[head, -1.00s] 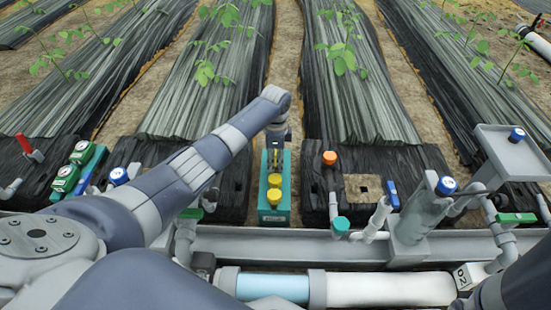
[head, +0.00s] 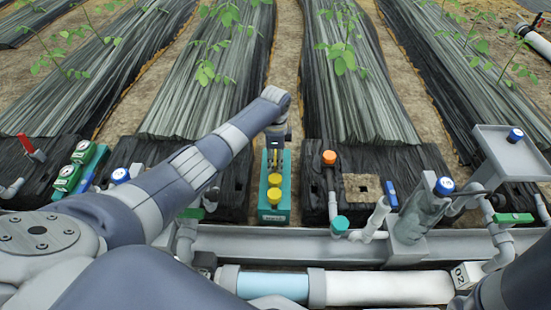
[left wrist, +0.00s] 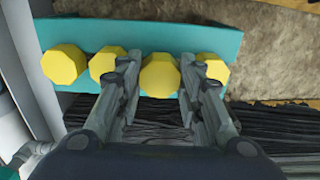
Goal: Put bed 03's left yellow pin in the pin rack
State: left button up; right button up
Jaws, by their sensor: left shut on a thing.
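The teal pin rack (head: 274,214) stands on the ground between two black-covered beds, and its end faces me. Yellow pins (head: 275,196) stand in a row along it. In the left wrist view, the rack (left wrist: 215,40) carries several yellow pin heads in a line. My left gripper (head: 276,158) reaches down over the rack's far part. In the left wrist view, its fingers (left wrist: 160,62) close around one yellow pin (left wrist: 160,78), third from the left. That pin is in line with the others; its lower end is hidden. My right gripper is not in view.
A grey rail (head: 300,240) and a pipe marked 02 (head: 390,288) run across the front. An orange-capped pipe (head: 329,158) stands right of the rack, and a blue-capped valve (head: 445,186) farther right. Bare soil lies behind the rack.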

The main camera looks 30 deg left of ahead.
pick_arm(q)
jog(key=shift+f, duration=0.2)
jog(key=shift+f+b, duration=0.3)
jog(key=shift+f, duration=0.25)
jog(key=o, duration=1.1)
